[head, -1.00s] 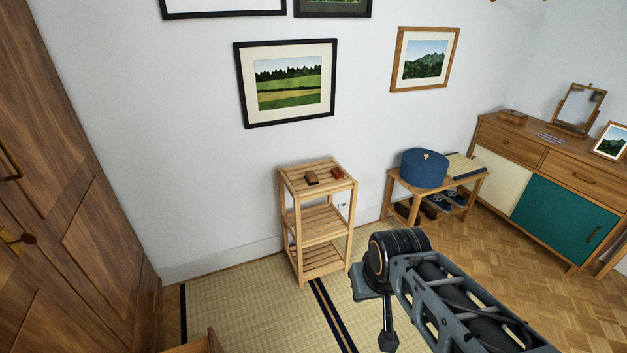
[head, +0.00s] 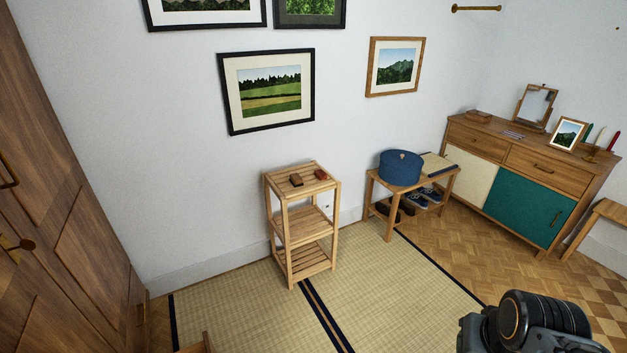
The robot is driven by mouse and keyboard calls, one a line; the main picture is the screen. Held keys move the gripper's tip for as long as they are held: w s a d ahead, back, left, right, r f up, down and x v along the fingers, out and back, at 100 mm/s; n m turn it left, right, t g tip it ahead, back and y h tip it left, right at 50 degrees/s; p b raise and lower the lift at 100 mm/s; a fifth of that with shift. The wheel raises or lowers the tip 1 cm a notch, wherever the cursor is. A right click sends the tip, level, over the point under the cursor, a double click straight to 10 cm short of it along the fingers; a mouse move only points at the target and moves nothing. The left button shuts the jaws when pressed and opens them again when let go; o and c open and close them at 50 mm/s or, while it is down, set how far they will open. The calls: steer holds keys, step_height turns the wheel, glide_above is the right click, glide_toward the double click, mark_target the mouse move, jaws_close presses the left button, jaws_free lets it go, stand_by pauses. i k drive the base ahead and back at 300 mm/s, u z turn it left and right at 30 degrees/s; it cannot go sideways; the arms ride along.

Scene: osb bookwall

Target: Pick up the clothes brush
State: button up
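Two small brush-like items lie on the top of the slatted wooden shelf stand (head: 302,243) by the back wall. The left one is a dark brown block (head: 296,180) and the right one is a reddish-brown block (head: 320,174). They are too small to tell for certain which is the clothes brush. Part of my arm shows at the bottom right, well in front of the stand and to its right. My gripper's fingers are outside the picture.
A low bench (head: 388,227) with a blue round box (head: 400,168) on top and shoes below stands right of the stand. A sideboard (head: 537,171) is further right, a tall wooden wardrobe (head: 60,200) at left. The tatami floor (head: 380,283) before the stand is clear.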

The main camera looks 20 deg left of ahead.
mark_target(296, 179)
steer(key=u, duration=0.15)
steer(key=i, duration=1.65)
steer(key=u, duration=1.05)
steer(key=i, duration=1.15)
steer(key=u, duration=1.7)
steer(key=i, duration=0.3)
steer(key=u, duration=0.05)
